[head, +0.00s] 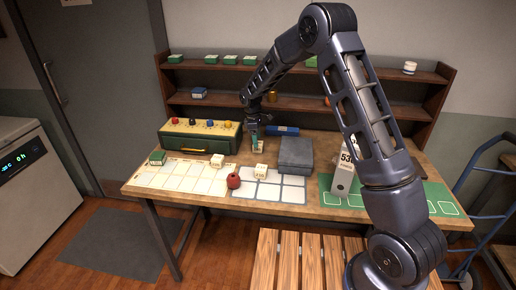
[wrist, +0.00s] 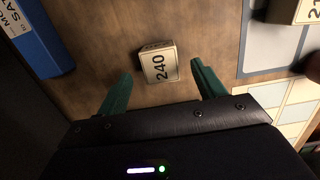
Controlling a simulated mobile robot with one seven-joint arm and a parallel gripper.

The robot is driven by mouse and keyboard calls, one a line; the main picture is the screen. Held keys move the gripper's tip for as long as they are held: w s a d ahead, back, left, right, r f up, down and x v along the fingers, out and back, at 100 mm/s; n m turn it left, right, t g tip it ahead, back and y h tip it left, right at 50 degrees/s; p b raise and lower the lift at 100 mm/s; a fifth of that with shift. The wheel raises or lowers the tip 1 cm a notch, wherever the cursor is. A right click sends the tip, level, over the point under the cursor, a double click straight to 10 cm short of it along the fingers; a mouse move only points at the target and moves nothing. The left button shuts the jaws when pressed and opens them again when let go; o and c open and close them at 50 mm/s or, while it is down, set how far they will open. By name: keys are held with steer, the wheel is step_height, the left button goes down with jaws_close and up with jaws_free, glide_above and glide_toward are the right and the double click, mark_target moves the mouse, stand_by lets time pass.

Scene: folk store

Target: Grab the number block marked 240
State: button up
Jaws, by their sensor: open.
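The cream number block marked 240 (wrist: 160,67) lies on the wooden table, its number facing up toward the camera in the wrist view. My gripper (wrist: 160,76) is open, with one green finger on each side of the block's near end. The block appears between and just beyond the fingertips; I cannot tell whether they touch it. In the head view my gripper (head: 254,140) points down at the table behind the white grid mat, and the block there is mostly hidden or too small to read.
A blue box (wrist: 35,38) lies left of the fingers. Another number block (wrist: 290,10) sits on a mat at upper right. In the head view, a green-yellow case (head: 200,137), a grey box (head: 296,153), two cream blocks (head: 217,161) (head: 260,171) and a red object (head: 233,181) stand nearby.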

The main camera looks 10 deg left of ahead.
steer(key=f, duration=0.3)
steer(key=shift+d+f, duration=0.3)
steer(key=shift+f, duration=0.05)
steer(key=c, duration=1.1)
